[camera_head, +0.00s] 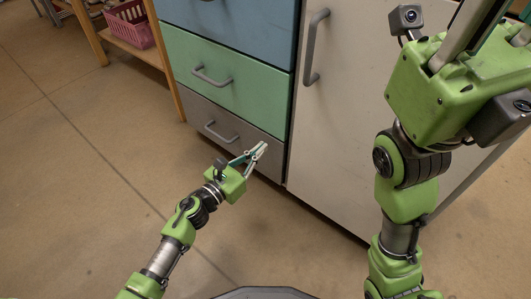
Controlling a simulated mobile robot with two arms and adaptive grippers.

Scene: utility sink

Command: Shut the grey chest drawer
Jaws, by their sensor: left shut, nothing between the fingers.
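The grey chest drawer (192,108) is the lowest of the stacked drawers, with a bar handle (220,134) on its front. Its front looks about level with the green drawer above it; I cannot tell whether a small gap is left. My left gripper (264,146) is shut and empty. It is at the right end of the grey front, overlapping it in the picture; whether it touches is unclear. My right gripper (480,25) is raised at the upper right in front of the white cabinet, its fingertips partly cut off by the picture's edge.
Above are a green drawer (240,85) and a blue drawer (235,30). A white cabinet door (345,110) with a long handle (313,48) stands to the right. A wooden shelf (148,52) with a pink basket (130,25) stands at the left. The floor in front is clear.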

